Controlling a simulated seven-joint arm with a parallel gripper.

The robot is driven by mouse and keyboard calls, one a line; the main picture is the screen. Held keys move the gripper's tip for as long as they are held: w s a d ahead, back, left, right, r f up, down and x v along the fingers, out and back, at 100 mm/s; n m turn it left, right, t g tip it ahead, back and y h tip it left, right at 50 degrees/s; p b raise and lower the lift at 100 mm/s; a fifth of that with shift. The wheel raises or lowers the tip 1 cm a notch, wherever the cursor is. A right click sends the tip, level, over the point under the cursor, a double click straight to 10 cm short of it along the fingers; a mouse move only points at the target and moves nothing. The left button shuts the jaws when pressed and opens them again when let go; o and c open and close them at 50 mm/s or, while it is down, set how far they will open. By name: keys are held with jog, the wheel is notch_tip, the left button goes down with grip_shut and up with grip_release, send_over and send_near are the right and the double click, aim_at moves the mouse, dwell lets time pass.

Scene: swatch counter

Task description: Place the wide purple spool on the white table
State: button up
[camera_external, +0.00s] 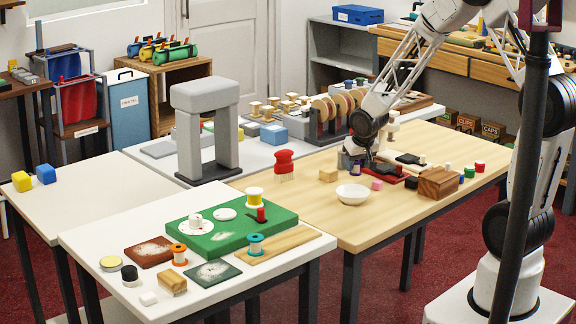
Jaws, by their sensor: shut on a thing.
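My gripper (358,163) is low over the wooden table, behind the white bowl, and shut on a small purple thing. This looks like the wide purple spool (355,170), mostly hidden by the fingers. I cannot tell whether it touches the wooden tabletop. The white table (85,235) stands at the front left, with its right edge against the wooden table. Other white tabletops (100,178) lie behind it.
The front white table holds a green board (232,236), a teal spool (255,245), an orange spool (180,256) and small blocks.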

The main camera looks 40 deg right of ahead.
aim_at(354, 173)
jog(key=shift+w+d, duration=0.1)
jog(key=shift+w, duration=0.4)
jog(key=shift+f, duration=0.1)
jog(key=shift+f, duration=1.7)
jog(key=shift+f, duration=0.15)
jog(key=o, duration=1)
jog(key=shift+v, duration=6.15)
